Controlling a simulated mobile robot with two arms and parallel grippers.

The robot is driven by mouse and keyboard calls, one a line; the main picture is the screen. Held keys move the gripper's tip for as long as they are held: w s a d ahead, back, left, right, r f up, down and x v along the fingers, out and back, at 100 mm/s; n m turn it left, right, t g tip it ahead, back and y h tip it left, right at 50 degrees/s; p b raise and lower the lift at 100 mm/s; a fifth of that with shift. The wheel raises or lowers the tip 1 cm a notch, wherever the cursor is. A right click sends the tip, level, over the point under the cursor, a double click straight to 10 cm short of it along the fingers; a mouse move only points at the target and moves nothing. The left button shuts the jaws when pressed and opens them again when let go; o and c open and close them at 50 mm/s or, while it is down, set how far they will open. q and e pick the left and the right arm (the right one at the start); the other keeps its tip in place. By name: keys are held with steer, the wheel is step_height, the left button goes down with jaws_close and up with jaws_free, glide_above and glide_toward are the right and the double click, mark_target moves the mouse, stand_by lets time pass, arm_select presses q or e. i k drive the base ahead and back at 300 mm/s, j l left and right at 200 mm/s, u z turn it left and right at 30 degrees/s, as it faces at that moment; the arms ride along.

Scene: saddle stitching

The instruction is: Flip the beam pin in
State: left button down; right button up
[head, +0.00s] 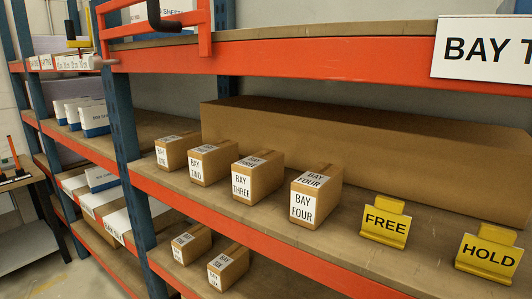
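No gripper of mine is clearly in view. An orange shelf beam (300,62) runs across the upper part and meets a blue upright (117,120) at the left. A small pale rod-like piece (104,62) shows at that joint; I cannot tell whether it is the beam pin or how it sits. A red frame (205,30) stands above the beam's left end, with a black bent handle-like piece (162,18) in front of it.
Small cartons marked bay one to bay four (317,190) stand in a row on the middle shelf, before a long brown box (380,145). Yellow FREE (385,221) and HOLD (489,252) signs stand to their right. More cartons (228,266) are below. A bench (25,200) is far left.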

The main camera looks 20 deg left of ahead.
mark_target(95, 62)
steer(key=j, duration=2.05)
steer(key=j+z, duration=0.1)
steer(key=j, duration=1.9)
steer(key=k+j, duration=0.1)
steer(key=j, duration=1.95)
steer(key=i+l, duration=0.1)
steer(key=l+z, duration=0.05)
